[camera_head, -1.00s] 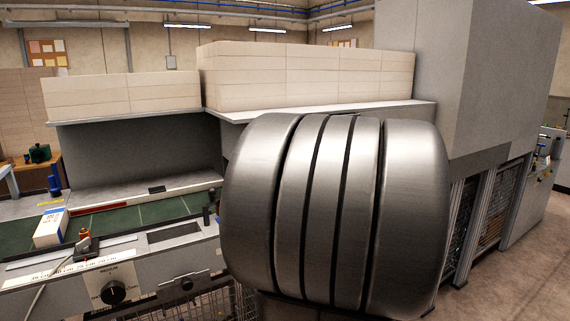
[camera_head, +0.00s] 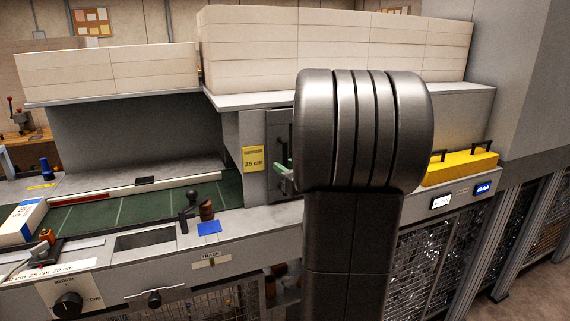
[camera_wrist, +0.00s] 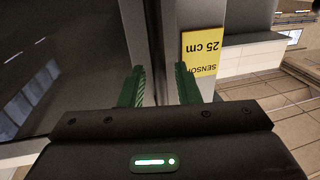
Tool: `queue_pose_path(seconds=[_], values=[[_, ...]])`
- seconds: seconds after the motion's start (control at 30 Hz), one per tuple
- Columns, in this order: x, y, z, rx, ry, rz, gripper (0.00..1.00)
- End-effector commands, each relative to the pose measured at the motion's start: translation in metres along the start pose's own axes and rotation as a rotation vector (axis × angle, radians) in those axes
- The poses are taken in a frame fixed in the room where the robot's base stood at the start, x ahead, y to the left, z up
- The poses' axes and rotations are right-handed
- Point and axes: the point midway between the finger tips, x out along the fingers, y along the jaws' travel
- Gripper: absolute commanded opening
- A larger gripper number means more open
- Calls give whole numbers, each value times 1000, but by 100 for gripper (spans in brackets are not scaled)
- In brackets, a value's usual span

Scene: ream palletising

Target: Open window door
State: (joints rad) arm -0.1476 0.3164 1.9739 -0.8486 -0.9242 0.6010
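The window door appears to be the dark glassy panel (camera_head: 279,128) on the machine front, right of the yellow 25 cm label (camera_head: 252,159). Most of it is hidden behind my arm. Its dark pane (camera_wrist: 70,60) fills the left of the wrist view. My gripper (camera_wrist: 159,70) has its two green fingers apart, with an upright grey bar or frame edge showing between them. I cannot tell whether they touch it. In the head view, a green finger (camera_head: 287,172) shows in front of the panel.
A green-topped bench (camera_head: 140,212) with a dark knob (camera_head: 68,304) and small levers lies at the left. Stacked pale reams (camera_head: 330,45) sit on the shelf above. A yellow part with black handles (camera_head: 460,167) is right of my arm. Wire mesh panels (camera_head: 425,265) stand below.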

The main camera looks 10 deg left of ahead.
Motion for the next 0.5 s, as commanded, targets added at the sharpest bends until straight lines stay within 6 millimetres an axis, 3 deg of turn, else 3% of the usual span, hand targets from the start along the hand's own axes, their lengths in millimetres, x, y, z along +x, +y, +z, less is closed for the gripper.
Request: queue_pose_path(seconds=[0.13, 0.43, 0.5], values=[[11, 0, 0, 0, 1, -1, 30], [12, 0, 0, 0, 0, 1, 30], [12, 0, 0, 0, 0, 1, 16]])
